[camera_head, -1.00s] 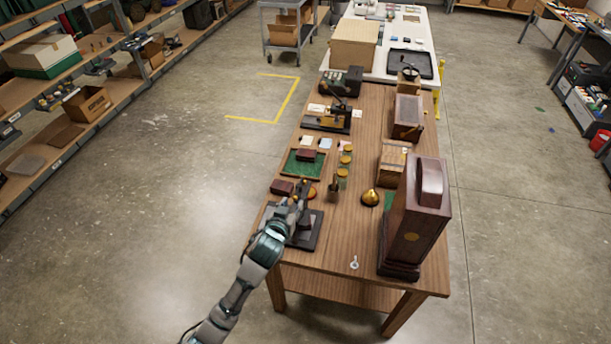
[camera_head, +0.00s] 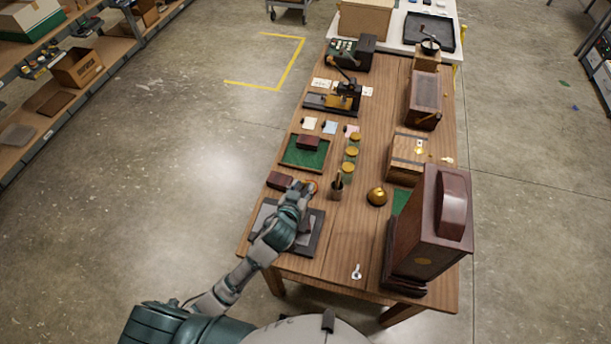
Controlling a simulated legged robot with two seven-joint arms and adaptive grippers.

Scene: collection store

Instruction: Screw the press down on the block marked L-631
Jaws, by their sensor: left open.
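My left gripper (camera_head: 298,190) is open, above the near left part of the wooden table, and covers part of what lies below it. Beneath and beside it is a dark base with a grey plate (camera_head: 264,216); whether this belongs to the press I cannot tell. A dark red block (camera_head: 279,180) lies just behind it, and another dark red block (camera_head: 308,142) sits in a green-lined tray (camera_head: 293,158). A black and brass device with a lever (camera_head: 346,92) stands further back. No marking L-631 is readable. My right gripper is out of view.
A tall dark wooden case (camera_head: 426,228) stands at the near right. A brass bell (camera_head: 377,196), a small cup (camera_head: 336,188) and several brass-topped jars (camera_head: 351,152) stand mid-table. A small key-like piece (camera_head: 356,271) lies near the front edge, with bare wood around it.

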